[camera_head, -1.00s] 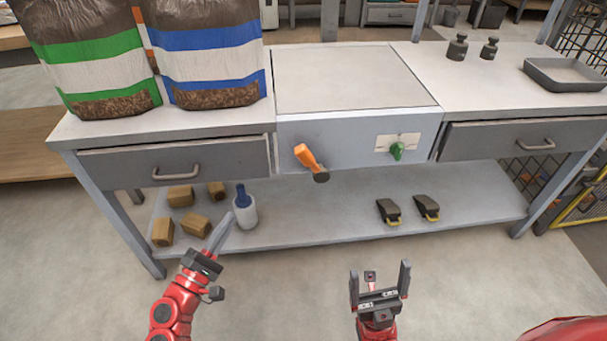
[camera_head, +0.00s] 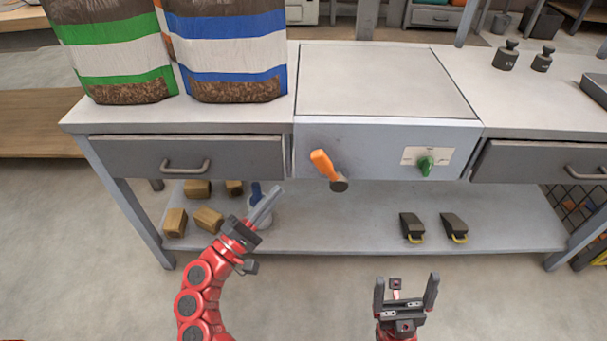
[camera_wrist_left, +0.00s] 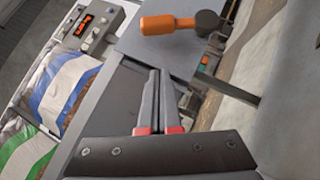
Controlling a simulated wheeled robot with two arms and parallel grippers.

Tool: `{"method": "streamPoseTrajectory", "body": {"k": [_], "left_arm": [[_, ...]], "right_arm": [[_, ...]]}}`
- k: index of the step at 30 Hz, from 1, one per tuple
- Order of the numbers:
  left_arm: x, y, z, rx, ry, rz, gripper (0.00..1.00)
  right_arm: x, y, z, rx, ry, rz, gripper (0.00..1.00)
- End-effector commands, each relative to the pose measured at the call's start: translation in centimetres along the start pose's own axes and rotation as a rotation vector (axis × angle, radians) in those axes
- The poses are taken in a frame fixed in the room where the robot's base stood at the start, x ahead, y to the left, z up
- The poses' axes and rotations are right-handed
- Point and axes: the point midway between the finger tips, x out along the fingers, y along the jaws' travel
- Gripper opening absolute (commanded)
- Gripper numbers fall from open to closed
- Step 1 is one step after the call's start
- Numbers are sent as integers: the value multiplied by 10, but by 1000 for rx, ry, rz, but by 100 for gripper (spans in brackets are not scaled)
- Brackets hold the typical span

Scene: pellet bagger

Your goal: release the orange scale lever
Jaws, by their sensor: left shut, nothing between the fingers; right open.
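The orange scale lever (camera_head: 322,165) is on the front panel of the scale (camera_head: 385,140), tilted up to the left from its dark round pivot at lower right. It also shows in the left wrist view (camera_wrist_left: 168,25), beyond the fingertips. My left gripper (camera_head: 268,203) is shut and empty, below and to the left of the lever and apart from it. In the left wrist view its fingers (camera_wrist_left: 157,95) lie together. My right gripper (camera_head: 406,293) is open and empty, low in front of the bench, away from the lever.
A green knob (camera_head: 426,166) is on the same panel. Pellet bags (camera_head: 228,50) stand at left on the bench. Wooden blocks (camera_head: 208,220), a bottle partly behind my left gripper and dark scoop-like items (camera_head: 412,226) are on the lower shelf. Black weights (camera_head: 506,57) stand at right.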

Motion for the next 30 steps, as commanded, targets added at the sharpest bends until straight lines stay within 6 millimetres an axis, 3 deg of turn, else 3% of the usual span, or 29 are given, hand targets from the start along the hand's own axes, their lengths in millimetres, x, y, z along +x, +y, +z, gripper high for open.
{"method": "streamPoseTrajectory", "body": {"k": [7, 12, 18, 30], "left_arm": [[55, -3, 2, 0, -8, -2, 0], [70, -1, 18, 1, -3, -1, 0], [80, -1, 26, -1, 1, 0, 0], [81, 0, 28, -1, 2, 0, 0]], "right_arm": [[-10, -2, 0, -1, 9, -16, 90], [-12, -4, 0, 2, 9, -24, 90], [-12, -4, 1, 3, 8, -28, 90], [-12, -4, 1, 3, 8, -28, 90]]}}
